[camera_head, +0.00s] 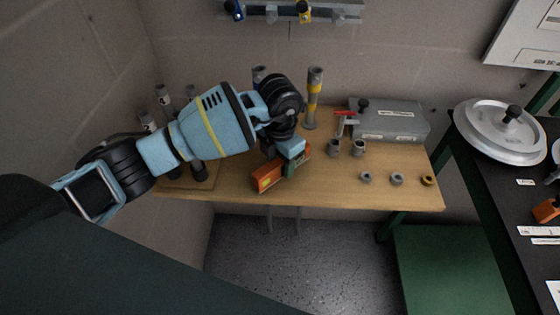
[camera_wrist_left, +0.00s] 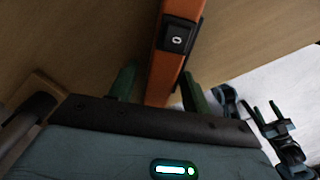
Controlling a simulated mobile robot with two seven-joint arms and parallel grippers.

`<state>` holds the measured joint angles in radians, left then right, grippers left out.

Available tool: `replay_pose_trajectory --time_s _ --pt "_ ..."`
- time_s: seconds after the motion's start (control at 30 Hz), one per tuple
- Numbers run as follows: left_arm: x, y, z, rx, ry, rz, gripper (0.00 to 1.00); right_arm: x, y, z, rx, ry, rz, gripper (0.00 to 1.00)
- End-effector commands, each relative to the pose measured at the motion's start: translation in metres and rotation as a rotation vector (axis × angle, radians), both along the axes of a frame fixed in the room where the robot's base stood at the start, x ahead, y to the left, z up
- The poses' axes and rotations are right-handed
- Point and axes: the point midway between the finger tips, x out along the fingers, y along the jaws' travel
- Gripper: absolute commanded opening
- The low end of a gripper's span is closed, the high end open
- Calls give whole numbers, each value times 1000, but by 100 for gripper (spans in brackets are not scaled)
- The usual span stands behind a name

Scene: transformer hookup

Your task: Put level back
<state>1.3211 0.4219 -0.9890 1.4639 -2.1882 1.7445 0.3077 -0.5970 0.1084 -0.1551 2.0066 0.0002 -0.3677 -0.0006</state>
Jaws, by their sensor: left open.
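The level (camera_head: 267,177) is an orange bar standing on the wooden table near its front edge. In the left wrist view the orange level (camera_wrist_left: 163,72) runs up between my two green fingers and carries a black piece marked 0. My left gripper (camera_head: 293,165) reaches down over the level from above, and its fingers also show in the left wrist view (camera_wrist_left: 158,88). The fingers are open, one on each side of the bar, with a gap visible at least on the left. The gripper hides part of the level in the head view.
The wooden table (camera_head: 330,190) also holds a grey case (camera_head: 390,121), a grey and yellow post (camera_head: 314,98), two grey cups and several small rings (camera_head: 397,179). Grey posts stand at the left, partly behind my arm.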

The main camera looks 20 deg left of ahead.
Motion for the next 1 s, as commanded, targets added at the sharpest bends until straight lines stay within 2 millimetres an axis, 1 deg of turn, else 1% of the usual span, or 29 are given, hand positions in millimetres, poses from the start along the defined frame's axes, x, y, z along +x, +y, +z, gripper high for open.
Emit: replay_pose_trajectory --time_s 0.03,0.17,0.4,0.5,0.7,1.0 --pt "1 0 8 -2 -5 -1 49 0 0 1 0 -1 0 51" --pt "2 0 31 -1 -8 0 49 2 0 2 -1 -4 0 51" --pt "1 0 79 -1 -6 -1 49 3 0 5 0 -8 0 51" --pt "1 0 95 -1 -5 -1 49 3 0 5 0 -8 0 51" --pt "1 0 114 0 -2 0 49 3 0 5 0 -9 0 51" --pt "0 0 117 0 0 -1 49 3 0 5 -1 -8 -1 51"
